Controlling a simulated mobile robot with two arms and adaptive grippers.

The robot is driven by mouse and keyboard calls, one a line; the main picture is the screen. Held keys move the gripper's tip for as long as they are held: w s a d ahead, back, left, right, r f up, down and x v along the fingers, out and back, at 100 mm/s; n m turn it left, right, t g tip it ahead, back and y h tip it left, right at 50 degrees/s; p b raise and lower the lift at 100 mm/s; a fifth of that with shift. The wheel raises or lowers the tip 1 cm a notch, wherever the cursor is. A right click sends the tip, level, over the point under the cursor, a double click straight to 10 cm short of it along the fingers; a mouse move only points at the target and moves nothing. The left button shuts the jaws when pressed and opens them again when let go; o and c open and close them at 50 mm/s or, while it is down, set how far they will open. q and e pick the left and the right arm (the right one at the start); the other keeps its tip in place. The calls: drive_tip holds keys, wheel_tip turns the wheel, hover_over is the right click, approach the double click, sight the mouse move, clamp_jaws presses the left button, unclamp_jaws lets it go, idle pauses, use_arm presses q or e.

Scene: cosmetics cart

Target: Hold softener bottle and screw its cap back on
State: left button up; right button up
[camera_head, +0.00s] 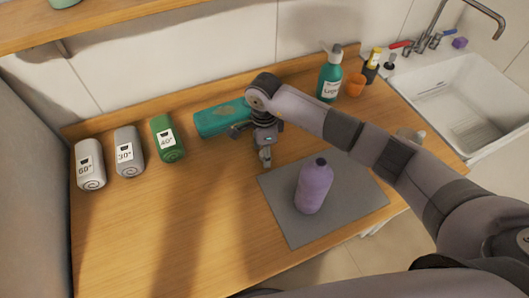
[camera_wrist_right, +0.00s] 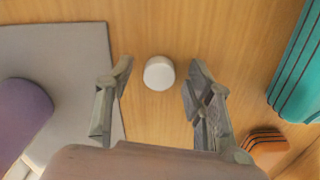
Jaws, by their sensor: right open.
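A purple softener bottle (camera_head: 314,186) stands upright on a grey mat (camera_head: 288,222), with a dark top and no cap on its neck. The bottle also shows at the left edge of the right wrist view (camera_wrist_right: 22,112). A round white cap (camera_wrist_right: 159,73) lies on the wooden counter beside the mat. My right gripper (camera_head: 265,160) is above the counter at the mat's left edge. In the right wrist view it is open (camera_wrist_right: 158,82), with the cap between its fingers and a gap on each side. In the head view the gripper hides the cap. My left gripper is not in view.
Three rolled towels (camera_head: 128,152) lie at the left. The counter's front left is clear.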

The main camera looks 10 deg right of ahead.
drive_tip(key=shift+c, duration=0.5)
drive_tip(key=c, duration=0.7)
drive_tip(key=shift+r, duration=0.1)
drive_tip(key=shift+r, duration=0.55)
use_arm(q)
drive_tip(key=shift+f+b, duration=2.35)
use_arm(e)
drive_tip(key=shift+r, duration=9.4)
